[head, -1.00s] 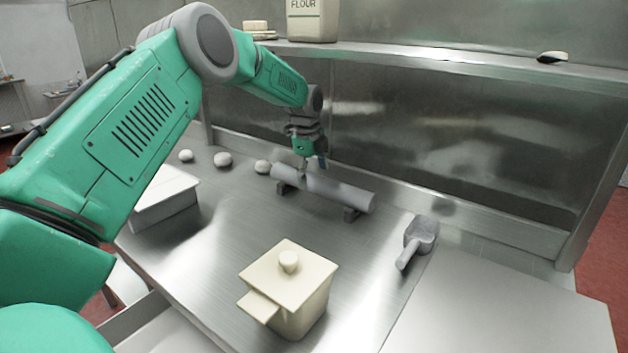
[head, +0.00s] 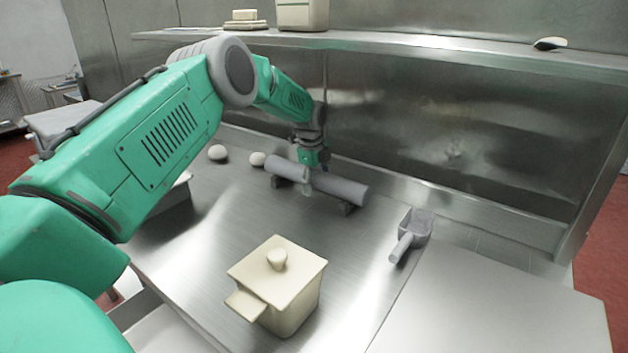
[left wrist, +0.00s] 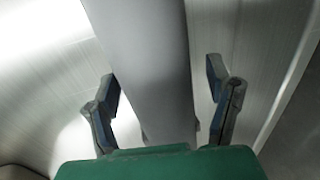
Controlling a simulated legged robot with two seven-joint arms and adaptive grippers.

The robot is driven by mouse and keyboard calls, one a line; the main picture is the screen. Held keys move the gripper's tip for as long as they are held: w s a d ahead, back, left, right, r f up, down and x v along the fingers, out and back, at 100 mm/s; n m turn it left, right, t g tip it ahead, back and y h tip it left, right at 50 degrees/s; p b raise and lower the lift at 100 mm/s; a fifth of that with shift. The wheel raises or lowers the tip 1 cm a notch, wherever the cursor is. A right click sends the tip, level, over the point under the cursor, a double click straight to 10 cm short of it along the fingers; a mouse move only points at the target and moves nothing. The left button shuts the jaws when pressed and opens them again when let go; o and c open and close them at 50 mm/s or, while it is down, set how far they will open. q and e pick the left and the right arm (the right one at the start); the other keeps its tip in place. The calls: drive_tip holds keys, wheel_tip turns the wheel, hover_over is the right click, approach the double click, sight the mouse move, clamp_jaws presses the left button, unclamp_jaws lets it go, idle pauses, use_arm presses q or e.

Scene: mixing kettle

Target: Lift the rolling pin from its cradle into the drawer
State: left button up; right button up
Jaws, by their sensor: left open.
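The grey rolling pin (head: 340,189) lies across the dark blocks of its cradle (head: 348,209) near the back of the steel counter. My left gripper (head: 308,180) is at the pin's middle, coming from above. In the left wrist view, its two fingers (left wrist: 164,98) stand apart on either side of the pin (left wrist: 145,50), with a visible gap on each side. An open drawer (head: 170,328) shows partly below the counter's front edge at lower left. My right gripper is not in view.
A cream lidded box (head: 290,295) stands at the counter's front. A grey scoop (head: 412,235) lies right of the pin. Pale round lumps (head: 218,153) lie to its left. A shelf (head: 400,50) runs above the back. The counter between pin and box is clear.

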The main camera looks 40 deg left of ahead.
use_arm(q)
drive_tip(key=shift+d+r, duration=0.1)
drive_tip(key=shift+d, duration=0.05)
drive_tip(key=shift+c, duration=0.4)
drive_tip(key=shift+s, duration=0.1)
drive_tip(key=c, duration=1.4)
drive_tip(key=shift+r, duration=0.1)
clamp_jaws()
drive_tip(key=shift+a, duration=0.3)
